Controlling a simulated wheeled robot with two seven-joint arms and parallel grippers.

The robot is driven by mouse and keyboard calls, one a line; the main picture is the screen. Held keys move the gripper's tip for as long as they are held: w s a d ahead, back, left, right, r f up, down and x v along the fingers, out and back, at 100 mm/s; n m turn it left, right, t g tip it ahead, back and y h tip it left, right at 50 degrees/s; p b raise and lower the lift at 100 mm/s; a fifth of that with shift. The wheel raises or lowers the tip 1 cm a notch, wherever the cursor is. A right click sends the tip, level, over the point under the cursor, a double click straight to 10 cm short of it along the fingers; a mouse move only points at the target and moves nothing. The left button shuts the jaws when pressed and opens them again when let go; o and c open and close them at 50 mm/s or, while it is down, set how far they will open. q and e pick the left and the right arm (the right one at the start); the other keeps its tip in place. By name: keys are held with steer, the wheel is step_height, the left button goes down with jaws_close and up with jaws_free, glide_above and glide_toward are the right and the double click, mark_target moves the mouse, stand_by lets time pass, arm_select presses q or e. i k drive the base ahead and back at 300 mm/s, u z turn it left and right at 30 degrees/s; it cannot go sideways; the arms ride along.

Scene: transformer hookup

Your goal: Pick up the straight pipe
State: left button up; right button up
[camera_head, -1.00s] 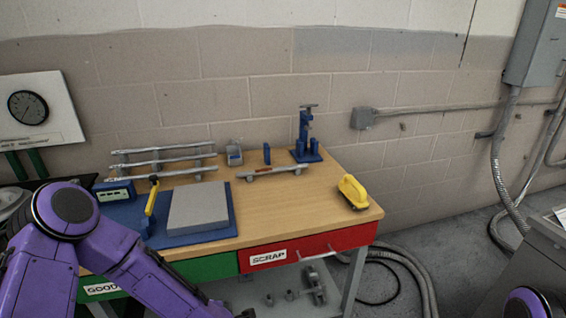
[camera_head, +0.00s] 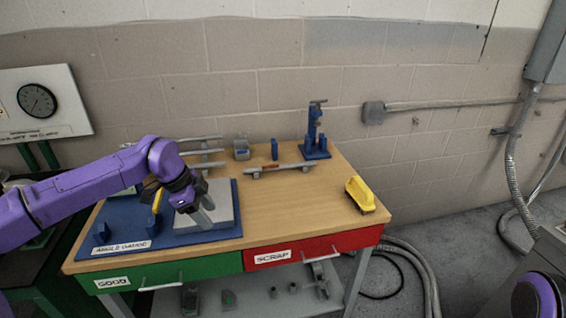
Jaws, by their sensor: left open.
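Several straight grey pipes (camera_head: 212,152) lie on a rack at the back left of the workbench, partly hidden behind my left arm. Another straight pipe (camera_head: 296,165) lies across low supports near the back middle, with a small reddish piece on it. I cannot tell which one the task names. My left gripper (camera_head: 204,215) is open and empty, pointing down over the grey plate (camera_head: 221,199) on the blue angle gauge base (camera_head: 180,239). It is in front of the rack and apart from the pipes. My right gripper is not in view.
A blue vise-like tool (camera_head: 315,142) stands at the back right. A yellow-handled tool (camera_head: 360,193) sits near the right edge. A grey box (camera_head: 241,149) and a blue block (camera_head: 274,150) stand at the back. The wood right of the plate is clear.

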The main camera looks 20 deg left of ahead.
mark_target(274, 167)
steer(key=i, duration=1.3)
